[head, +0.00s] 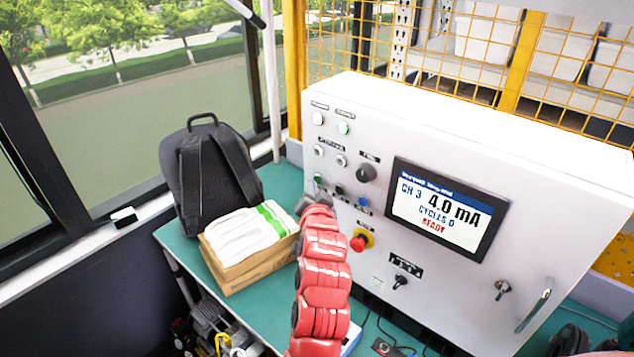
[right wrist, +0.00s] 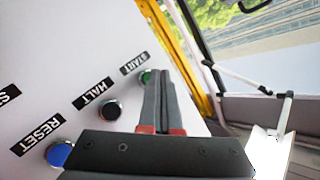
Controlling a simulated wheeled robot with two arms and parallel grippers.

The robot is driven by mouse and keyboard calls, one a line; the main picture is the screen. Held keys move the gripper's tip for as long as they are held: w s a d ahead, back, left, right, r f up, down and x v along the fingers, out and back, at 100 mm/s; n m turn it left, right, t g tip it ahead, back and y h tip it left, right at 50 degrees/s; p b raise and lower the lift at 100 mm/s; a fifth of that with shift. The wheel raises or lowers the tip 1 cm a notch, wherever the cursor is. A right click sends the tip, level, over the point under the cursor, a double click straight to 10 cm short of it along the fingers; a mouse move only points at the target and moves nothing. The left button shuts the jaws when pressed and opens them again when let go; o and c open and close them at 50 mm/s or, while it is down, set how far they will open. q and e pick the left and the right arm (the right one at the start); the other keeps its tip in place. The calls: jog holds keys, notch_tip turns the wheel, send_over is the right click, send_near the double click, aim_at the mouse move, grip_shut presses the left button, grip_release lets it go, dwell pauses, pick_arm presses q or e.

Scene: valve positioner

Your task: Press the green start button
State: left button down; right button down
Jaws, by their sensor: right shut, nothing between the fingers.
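The green start button (head: 318,178) is on the front of the white control cabinet, at the left end of a row of buttons. In the right wrist view the green button (right wrist: 146,76) shows below its START label, partly covered by my fingers. My right gripper (head: 314,194) is just below the button in the head view. In the right wrist view my right gripper (right wrist: 158,72) is shut and empty, its tips right beside the button. I cannot tell whether they touch it. My left gripper is not in view.
The black HALT button (right wrist: 108,108) and blue RESET button (right wrist: 60,153) are nearby. A red emergency stop (head: 359,242) sits lower right. The cabinet screen (head: 440,208) reads READY. A backpack (head: 215,180) and a cardboard box (head: 240,272) with white packs stand left of my arm.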

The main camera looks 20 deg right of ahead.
jog(key=shift+w+d+b, duration=0.2)
jog(key=shift+d+b, duration=0.1)
jog(key=shift+b, duration=0.1)
dwell(0.5)
jog(key=shift+a+r, duration=0.1)
jog(key=shift+a, duration=0.05)
jog(key=shift+s+a+p, duration=0.3)
jog(key=shift+s+a, duration=0.2)
dwell(0.4)
jog(key=s+a, duration=0.1)
jog(key=a+p, duration=0.1)
jog(key=s+a+p, duration=0.1)
jog(key=a, duration=0.1)
jog(key=shift+s+a, duration=0.1)
jog(key=shift+s, duration=0.25)
dwell(0.5)
